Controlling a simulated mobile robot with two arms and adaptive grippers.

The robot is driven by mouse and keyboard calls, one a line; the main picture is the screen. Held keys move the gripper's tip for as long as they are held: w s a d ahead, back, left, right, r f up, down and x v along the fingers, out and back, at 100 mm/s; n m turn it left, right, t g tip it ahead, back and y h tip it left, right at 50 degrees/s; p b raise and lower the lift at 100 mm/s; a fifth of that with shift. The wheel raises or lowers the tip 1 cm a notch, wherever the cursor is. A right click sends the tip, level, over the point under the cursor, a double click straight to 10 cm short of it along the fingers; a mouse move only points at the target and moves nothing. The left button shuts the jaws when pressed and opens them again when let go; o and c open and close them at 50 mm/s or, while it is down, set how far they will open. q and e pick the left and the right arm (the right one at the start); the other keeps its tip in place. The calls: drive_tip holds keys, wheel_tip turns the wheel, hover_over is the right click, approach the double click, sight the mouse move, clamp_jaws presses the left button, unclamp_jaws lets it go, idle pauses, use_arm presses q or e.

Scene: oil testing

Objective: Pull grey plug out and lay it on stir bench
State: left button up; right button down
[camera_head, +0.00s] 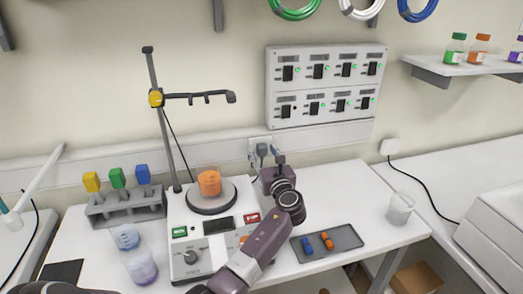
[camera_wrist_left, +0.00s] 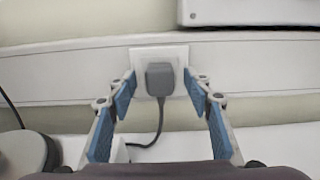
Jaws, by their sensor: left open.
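The grey plug (camera_head: 262,149) sits in a white wall socket (camera_head: 254,142) behind the bench. In the left wrist view the plug (camera_wrist_left: 159,79) is seated in the socket plate (camera_wrist_left: 140,55), and its grey cord hangs down. My left gripper (camera_head: 278,160) is just in front of the wall, close to the plug. In the left wrist view its blue-padded fingers (camera_wrist_left: 160,95) are open, one on each side of the plug, with gaps between. The white stir bench (camera_head: 340,185) lies below. My right gripper is not in view.
A stirrer (camera_head: 188,250) with an orange beaker (camera_head: 209,182) and a stand (camera_head: 158,110) is left of my arm. A grey tray (camera_head: 345,239) with small blue and orange items and an empty beaker (camera_head: 400,208) are right. Bare bench lies behind the tray.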

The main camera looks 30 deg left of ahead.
sight(263, 152)
use_arm(q)
drive_tip(key=shift+c, duration=0.2)
clamp_jaws()
drive_tip(key=shift+d, duration=0.15)
drive_tip(key=shift+s+d, duration=0.1)
drive_tip(key=shift+s, duration=0.05)
drive_tip(key=shift+p+v, duration=1.2)
drive_tip(key=shift+v, duration=0.55)
drive_tip(key=shift+p+v, duration=0.4)
drive_tip(key=shift+v, duration=0.6)
